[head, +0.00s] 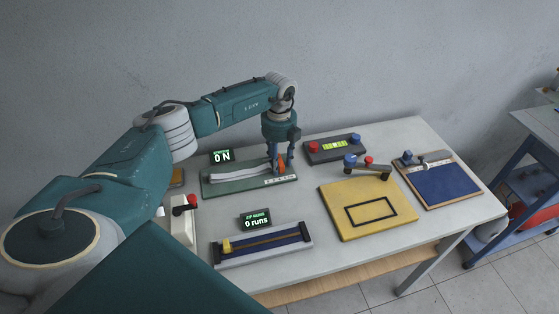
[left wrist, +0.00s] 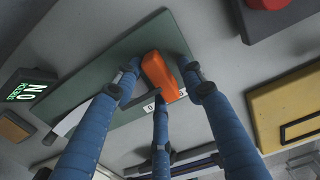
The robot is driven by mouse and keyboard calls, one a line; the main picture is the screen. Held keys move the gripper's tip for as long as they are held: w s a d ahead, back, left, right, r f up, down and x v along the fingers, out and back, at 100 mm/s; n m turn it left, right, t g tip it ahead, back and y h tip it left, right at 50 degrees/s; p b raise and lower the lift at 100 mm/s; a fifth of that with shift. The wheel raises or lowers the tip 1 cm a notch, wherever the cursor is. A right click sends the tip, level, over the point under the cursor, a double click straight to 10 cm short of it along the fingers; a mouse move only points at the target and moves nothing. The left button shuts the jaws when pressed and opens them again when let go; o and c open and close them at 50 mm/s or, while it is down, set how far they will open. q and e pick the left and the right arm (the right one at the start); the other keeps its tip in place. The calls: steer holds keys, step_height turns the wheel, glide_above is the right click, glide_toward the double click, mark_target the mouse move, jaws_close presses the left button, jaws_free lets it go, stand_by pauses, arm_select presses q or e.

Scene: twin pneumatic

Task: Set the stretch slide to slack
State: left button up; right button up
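The stretch slide is a green board (head: 223,189) at the back left of the table, with a pale band along it and an orange handle (head: 281,166) near its right end. In the left wrist view the handle (left wrist: 158,75) stands above a white number strip (left wrist: 150,106) with a 0 and a 3 showing. My left gripper (head: 279,168) points down over the handle. Its blue fingers (left wrist: 160,92) stand around the handle, with a gap visible on the left side. The display (head: 222,156) behind the board reads 0 N. My right gripper is not in view.
A red-and-blue-knobbed block with a level (head: 334,147) stands right of the slide. A yellow board (head: 345,228), a blue board (head: 443,187) and a zip board (head: 290,254) with a "0 runs" display lie nearer. A white block with a red knob (head: 184,226) stands front left.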

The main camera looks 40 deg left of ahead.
arm_select(q)
steer(key=shift+s+a, duration=0.1)
steer(key=shift+a, duration=0.25)
steer(key=shift+r, duration=0.15)
step_height(320, 180, up, 12)
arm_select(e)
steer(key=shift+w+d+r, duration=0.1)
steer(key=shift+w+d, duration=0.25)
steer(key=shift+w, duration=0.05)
arm_select(q)
steer(key=shift+f, duration=0.2)
